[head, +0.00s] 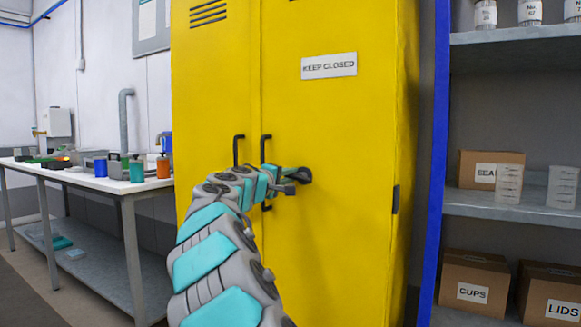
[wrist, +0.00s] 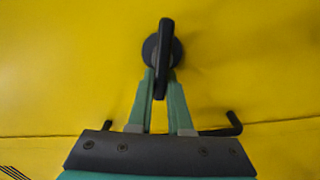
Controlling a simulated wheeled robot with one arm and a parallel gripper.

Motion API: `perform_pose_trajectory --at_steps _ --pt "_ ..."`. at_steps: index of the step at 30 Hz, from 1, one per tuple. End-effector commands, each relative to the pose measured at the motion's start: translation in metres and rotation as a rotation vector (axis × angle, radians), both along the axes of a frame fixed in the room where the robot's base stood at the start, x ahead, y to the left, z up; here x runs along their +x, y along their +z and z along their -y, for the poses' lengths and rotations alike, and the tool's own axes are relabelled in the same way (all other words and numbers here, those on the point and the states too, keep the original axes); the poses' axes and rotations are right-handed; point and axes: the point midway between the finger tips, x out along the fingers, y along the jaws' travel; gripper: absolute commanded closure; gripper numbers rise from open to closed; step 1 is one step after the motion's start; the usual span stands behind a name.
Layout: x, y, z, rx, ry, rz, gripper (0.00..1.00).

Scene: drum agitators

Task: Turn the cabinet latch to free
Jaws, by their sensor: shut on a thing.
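The yellow cabinet (head: 340,130) stands shut in front of me, with a "KEEP CLOSED" label (head: 329,65) on its right door. The black latch (head: 304,175) is on the right door, to the right of the door handles. In the wrist view the latch (wrist: 165,55) is a dark bar across a round base. My gripper (wrist: 160,90) has its two green fingers on either side of the bar's lower end, shut on it. In the head view my gripper (head: 290,178) reaches the latch from the left, and my arm hides part of the doors.
Two black door handles (head: 238,150) flank the door seam. A white workbench (head: 110,183) with bottles and tools stands at left. A blue-edged shelf (head: 490,203) with boxes and jars stands at right, beyond the cabinet.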

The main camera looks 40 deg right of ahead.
Motion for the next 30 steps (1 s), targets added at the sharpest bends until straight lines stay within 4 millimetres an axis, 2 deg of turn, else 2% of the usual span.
perform_pose_trajectory --at_steps 12,29,30 --pt "0.0005 -0.0031 -0.0007 -0.071 0.001 -0.17 1.0" --pt "0.0009 -0.0053 -0.0008 -0.082 0.002 -0.194 1.0" --pt "0.0009 -0.0053 -0.0008 -0.082 0.002 -0.194 0.78"
